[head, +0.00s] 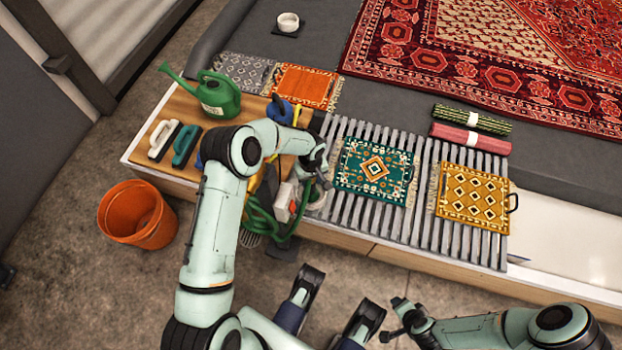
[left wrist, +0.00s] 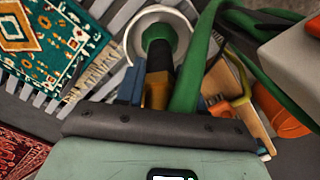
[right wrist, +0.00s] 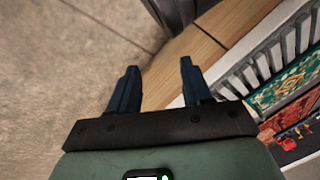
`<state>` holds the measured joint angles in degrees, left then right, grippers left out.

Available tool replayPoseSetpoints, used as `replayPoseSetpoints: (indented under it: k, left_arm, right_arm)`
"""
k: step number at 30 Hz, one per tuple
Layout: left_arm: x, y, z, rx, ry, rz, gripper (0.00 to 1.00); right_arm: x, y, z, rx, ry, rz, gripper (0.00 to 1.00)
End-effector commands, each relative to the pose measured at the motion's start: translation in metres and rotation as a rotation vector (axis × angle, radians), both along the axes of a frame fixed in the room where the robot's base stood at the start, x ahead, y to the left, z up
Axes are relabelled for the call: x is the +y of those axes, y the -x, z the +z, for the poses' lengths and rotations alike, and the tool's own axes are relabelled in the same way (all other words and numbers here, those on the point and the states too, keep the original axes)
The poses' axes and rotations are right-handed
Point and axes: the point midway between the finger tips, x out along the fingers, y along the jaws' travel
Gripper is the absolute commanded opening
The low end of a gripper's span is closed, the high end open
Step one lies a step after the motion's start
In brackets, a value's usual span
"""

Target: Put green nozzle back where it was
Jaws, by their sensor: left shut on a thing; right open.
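The green nozzle (left wrist: 158,88) has a green tip and a dark and brass-coloured body. My left gripper (left wrist: 168,98) is shut on its body. In the left wrist view its green tip lies within the outline of a round white ring holder (left wrist: 181,34); I cannot tell how deep it sits. In the head view the left gripper (head: 318,183) is over the front edge of the bench, and the arm and fingers mostly hide the nozzle. A green hose (head: 262,226) hangs beside it. My right gripper (right wrist: 158,68) is open and empty above the floor, before the bench front.
A green watering can (head: 214,96) and two brushes (head: 186,146) stand on the wooden bench top at left. A small teal rug (head: 350,172) and a yellow rug (head: 470,215) lie on the slatted rack. An orange bucket (head: 128,222) stands on the floor.

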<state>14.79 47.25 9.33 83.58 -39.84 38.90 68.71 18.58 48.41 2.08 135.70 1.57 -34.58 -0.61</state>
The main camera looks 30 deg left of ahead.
Motion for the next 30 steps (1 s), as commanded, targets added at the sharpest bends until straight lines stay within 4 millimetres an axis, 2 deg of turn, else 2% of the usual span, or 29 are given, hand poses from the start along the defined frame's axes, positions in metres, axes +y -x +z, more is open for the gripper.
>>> replayPoseSetpoints:
  k: [2, 3, 5, 6, 17, 20, 30]
  left_arm:
    - [0.0, 0.0, -0.002, -0.001, 0.0, -0.001, 0.02]
    - [0.0, 0.0, -0.003, 0.0, 0.0, -0.001, 0.4]
    - [0.0, 0.0, -0.002, 0.0, 0.0, -0.001, 0.6]
    - [0.0, 0.0, -0.002, 0.0, 0.0, -0.001, 0.63]
    - [0.0, 0.0, 0.002, 0.0, 0.0, 0.0, 0.63]
    - [0.0, -0.001, 0.018, -0.003, -0.001, -0.001, 0.63]
    - [0.0, 0.0, 0.091, -0.003, -0.002, -0.001, 0.63]
  right_arm:
    - [0.0, 0.002, -0.003, 0.008, -0.001, -0.001, 0.49]
    - [0.0, 0.003, -0.004, 0.011, -0.001, 0.0, 0.49]
    - [0.0, 0.003, -0.003, 0.01, 0.0, 0.0, 0.49]
    - [0.0, 0.003, -0.003, 0.01, 0.0, 0.0, 0.49]
    - [0.0, 0.0, 0.002, -0.002, 0.0, 0.0, 0.49]
    - [0.003, 0.004, 0.006, 0.009, -0.005, 0.005, 0.49]
    - [0.016, 0.03, 0.023, 0.076, -0.04, 0.032, 0.49]
